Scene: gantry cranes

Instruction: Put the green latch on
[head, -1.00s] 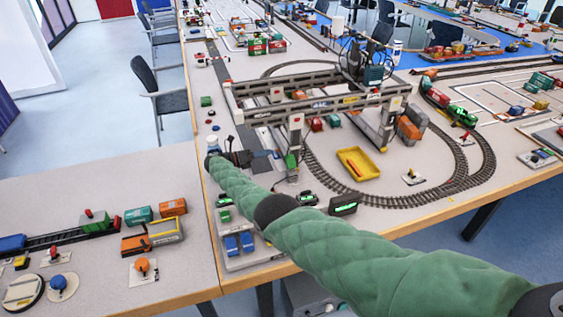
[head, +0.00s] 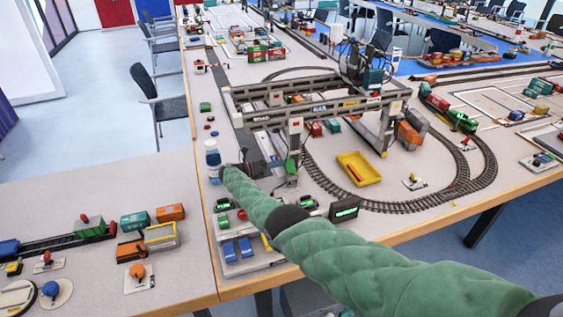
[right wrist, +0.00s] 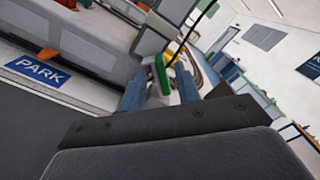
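A small green latch (head: 291,166) shows at the lower part of the near leg of the grey gantry crane (head: 296,140). In the right wrist view a green piece (right wrist: 163,76), seemingly this latch, shows between the two blue-grey fingers. My right gripper (head: 268,165) is just left of the latch in the head view, partly hidden by my green-sleeved arm. Its fingers (right wrist: 160,90) stand apart; I cannot make out firm contact with the green piece. My left gripper is in neither view.
A yellow tray (head: 372,176) lies inside the curved track (head: 420,203) to the right. A black box with a green display (head: 344,210) stands near the table's front edge. A blue PARK sign (right wrist: 37,72) is on the grey structure beside the right gripper.

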